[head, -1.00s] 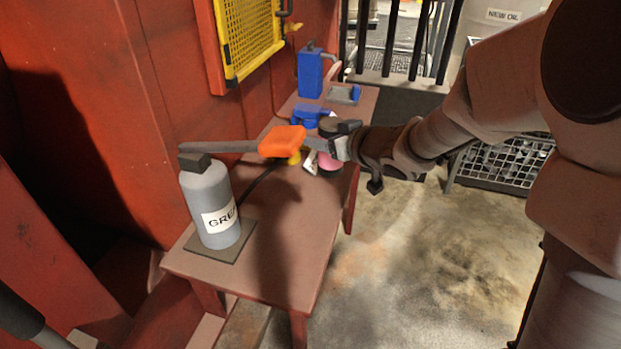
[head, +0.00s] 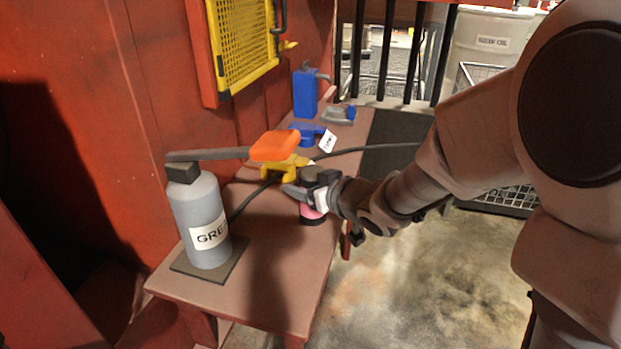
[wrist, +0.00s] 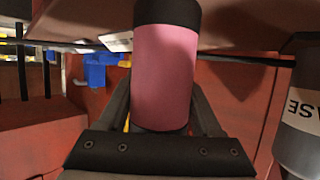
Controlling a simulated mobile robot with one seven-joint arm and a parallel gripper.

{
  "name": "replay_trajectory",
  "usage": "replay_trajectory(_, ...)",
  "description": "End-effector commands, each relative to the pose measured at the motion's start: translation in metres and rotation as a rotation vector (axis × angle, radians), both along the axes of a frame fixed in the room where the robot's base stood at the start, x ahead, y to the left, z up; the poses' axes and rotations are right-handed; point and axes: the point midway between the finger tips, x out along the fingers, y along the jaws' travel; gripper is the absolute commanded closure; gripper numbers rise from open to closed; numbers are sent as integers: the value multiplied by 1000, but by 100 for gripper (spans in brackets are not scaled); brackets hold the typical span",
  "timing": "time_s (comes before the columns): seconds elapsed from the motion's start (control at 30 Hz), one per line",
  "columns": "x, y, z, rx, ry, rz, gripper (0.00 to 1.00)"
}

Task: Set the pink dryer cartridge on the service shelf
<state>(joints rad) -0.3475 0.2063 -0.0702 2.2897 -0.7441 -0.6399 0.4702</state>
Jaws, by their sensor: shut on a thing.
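The pink dryer cartridge (head: 309,211), with dark ends, is held upright over the right edge of the brown bench-like shelf (head: 285,265). My gripper (head: 312,191) is shut on it and partly hides it in the head view. In the wrist view the pink body (wrist: 164,75) stands between my fingers (wrist: 160,112), and its far black end runs out of the frame at the top. The cartridge's dark lower end is at or close to the shelf surface; I cannot tell if it touches.
A grey grease bottle (head: 203,220) stands on a dark pad at the front left. An orange-topped yellow part (head: 280,160) and a black hose lie close behind my gripper. Blue items (head: 306,92) stand farther back. The shelf's front is clear.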

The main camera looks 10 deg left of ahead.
Motion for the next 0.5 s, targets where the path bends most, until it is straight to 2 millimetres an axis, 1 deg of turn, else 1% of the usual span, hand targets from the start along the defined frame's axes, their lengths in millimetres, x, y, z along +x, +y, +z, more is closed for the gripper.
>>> replay_trajectory(0.07,0,0,-4,1,-1,0,100)
replay_trajectory(0.1,0,0,-3,0,0,0,27)
replay_trajectory(0.23,0,0,-3,-1,1,0,4)
replay_trajectory(0.5,0,0,-2,-1,1,0,4)
